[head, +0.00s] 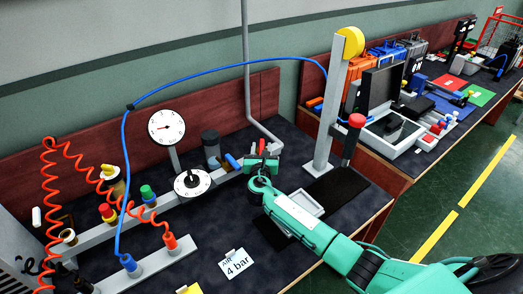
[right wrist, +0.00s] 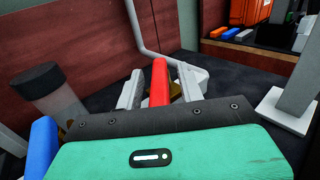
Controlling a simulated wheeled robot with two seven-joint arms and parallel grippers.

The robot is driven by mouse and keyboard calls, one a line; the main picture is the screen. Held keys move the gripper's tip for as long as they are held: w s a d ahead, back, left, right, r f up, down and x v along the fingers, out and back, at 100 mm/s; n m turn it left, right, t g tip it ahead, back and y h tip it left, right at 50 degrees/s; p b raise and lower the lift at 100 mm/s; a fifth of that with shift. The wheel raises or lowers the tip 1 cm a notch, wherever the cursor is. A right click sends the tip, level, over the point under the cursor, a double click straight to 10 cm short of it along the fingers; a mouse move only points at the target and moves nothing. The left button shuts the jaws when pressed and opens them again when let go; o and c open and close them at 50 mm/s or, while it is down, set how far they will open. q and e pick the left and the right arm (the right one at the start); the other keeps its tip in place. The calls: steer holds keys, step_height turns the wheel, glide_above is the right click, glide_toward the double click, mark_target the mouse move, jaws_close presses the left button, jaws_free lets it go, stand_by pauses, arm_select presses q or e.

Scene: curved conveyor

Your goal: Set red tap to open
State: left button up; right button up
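The red tap (head: 262,147) shows as a small red handle on the pipe beside the back panel. In the right wrist view its red lever (right wrist: 160,82) stands between the two pale fingers of my right gripper (right wrist: 160,88). A gap shows on each side of the lever, so the fingers look open around it, not closed on it. In the head view my right gripper (head: 262,166) is at the tap, and its fingers partly cover the tap's body. The tap's lower part is hidden by the gripper housing in the right wrist view. My left gripper is not in view.
A blue lever (head: 233,161) and a dark-capped cylinder (head: 211,148) stand left of the tap. Two gauges (head: 166,127) (head: 192,183) are further left. A grey post (head: 334,105) and a red-topped black cylinder (head: 354,136) stand right. A blue hose (head: 215,67) arches above.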

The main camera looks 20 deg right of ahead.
steer(key=shift+s, duration=0.1)
steer(key=v, duration=1.3)
steer(key=shift+s+a+b, duration=0.2)
steer(key=shift+s+b, duration=0.05)
steer(key=shift+b, duration=0.15)
steer(key=shift+c, duration=0.5)
